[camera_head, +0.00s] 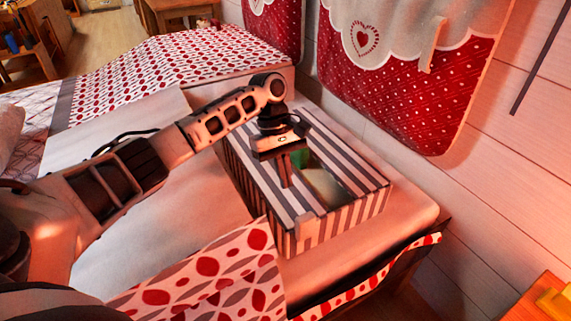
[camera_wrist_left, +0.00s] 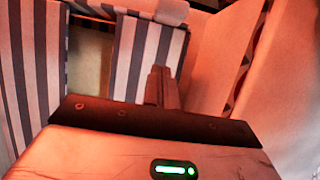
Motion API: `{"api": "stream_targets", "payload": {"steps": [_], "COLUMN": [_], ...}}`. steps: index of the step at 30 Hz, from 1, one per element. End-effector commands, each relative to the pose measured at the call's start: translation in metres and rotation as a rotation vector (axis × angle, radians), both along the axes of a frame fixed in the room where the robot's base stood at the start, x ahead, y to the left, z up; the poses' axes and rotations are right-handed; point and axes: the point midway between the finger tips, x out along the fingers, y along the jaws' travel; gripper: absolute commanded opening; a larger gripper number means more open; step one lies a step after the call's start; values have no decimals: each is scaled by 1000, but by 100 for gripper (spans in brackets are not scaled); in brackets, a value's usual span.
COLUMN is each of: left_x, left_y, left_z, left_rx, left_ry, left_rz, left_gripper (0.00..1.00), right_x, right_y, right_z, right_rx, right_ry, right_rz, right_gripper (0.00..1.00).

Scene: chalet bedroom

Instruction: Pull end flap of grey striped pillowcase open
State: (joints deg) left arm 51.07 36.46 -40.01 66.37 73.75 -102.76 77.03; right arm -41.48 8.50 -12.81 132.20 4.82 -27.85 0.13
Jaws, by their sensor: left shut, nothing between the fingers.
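The grey striped pillowcase (camera_head: 345,215) is a box-like form with dark grey and white stripes, lying on the bed. An opening (camera_head: 322,184) shows in its upper face, with a pale and greenish inside. In the left wrist view a striped panel (camera_wrist_left: 148,50) stands beside the opening (camera_wrist_left: 88,62). My left gripper (camera_head: 285,182) points down over the pillowcase, just left of the opening. Its fingers (camera_wrist_left: 160,78) are shut together and empty, close to the striped panel. I cannot tell whether they touch it. My right gripper is not in view.
The bed's pale sheet (camera_head: 185,225) surrounds the pillowcase. A red-and-white patterned cover (camera_head: 215,275) lies in front of it. Red heart-decorated hangings (camera_head: 405,85) are on the plank wall behind. A wooden table (camera_head: 545,300) stands at the lower right.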

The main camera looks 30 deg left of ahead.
Motion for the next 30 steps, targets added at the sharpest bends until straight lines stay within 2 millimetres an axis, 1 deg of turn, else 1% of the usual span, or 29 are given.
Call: {"api": "stream_targets", "payload": {"steps": [1, 3, 6, 7, 9, 12, 15, 26, 30], "left_x": [-3, -5, -9, -12, -18, -24, -27, -28, -28], "left_y": [-5, -10, -17, -23, -32, -41, -46, -48, -50], "left_z": [-14, -28, -42, -39, -38, -38, -38, -38, -36], "left_rx": [0, -1, -1, -1, -2, 0, 0, 0, -1], "left_ry": [2, 3, 0, -2, -3, 0, 0, 0, 0], "left_rz": [-3, -2, -3, -7, -5, -4, -2, -1, 1], "left_gripper": [0, 0, 0, 0, 0, 0, 0, 0, 0], "right_x": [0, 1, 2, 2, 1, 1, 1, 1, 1], "right_y": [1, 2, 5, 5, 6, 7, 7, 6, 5], "right_z": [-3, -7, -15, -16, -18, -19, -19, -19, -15], "right_rx": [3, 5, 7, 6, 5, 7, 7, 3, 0], "right_ry": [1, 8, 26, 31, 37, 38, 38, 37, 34], "right_rz": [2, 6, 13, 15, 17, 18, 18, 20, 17], "right_gripper": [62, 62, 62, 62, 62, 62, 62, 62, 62]}}
